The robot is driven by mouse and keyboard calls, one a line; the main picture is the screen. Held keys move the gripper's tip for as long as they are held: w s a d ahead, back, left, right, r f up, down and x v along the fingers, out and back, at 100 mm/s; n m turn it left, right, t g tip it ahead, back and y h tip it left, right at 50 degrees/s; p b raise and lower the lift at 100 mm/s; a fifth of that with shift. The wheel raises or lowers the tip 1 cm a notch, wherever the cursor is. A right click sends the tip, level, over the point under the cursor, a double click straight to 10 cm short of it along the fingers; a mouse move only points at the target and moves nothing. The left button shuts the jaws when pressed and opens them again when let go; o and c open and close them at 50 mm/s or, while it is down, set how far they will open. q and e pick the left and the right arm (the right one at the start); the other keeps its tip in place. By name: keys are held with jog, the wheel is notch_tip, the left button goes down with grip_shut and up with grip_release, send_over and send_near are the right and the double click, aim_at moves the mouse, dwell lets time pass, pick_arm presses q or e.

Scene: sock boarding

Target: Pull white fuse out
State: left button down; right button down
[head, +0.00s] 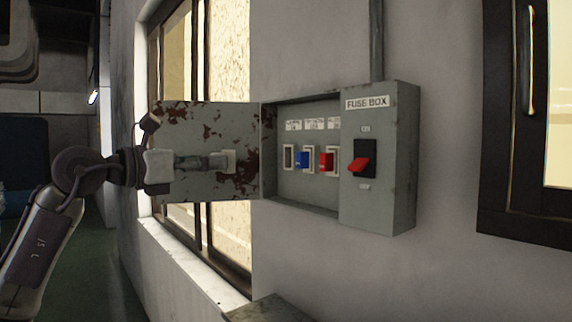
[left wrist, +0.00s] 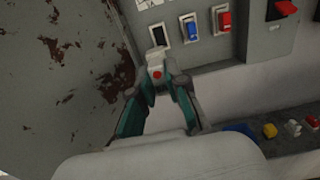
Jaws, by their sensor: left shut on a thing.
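The white fuse (head: 230,160) is between the fingertips of my left gripper (head: 218,161), in front of the open door of the fuse box. In the left wrist view the white fuse (left wrist: 155,63) shows with a red mark, and the teal-lined fingers of my left gripper (left wrist: 157,76) are shut on it. The fuse box (head: 378,188) is grey. Its leftmost slot (head: 289,157) is dark and empty. A blue fuse (head: 303,160) and a red fuse (head: 327,161) sit in the other two slots. My right gripper is not in view.
The rusty door (head: 190,124) stands open to the left, close behind my left gripper. A red switch lever (head: 358,164) juts out at the box's right. In the left wrist view, a ledge (left wrist: 290,148) below holds several small coloured parts. A window sill (head: 195,262) runs below the door.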

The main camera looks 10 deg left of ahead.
pick_arm(q)
jog(key=b+v, duration=0.2)
jog(key=v, duration=0.7)
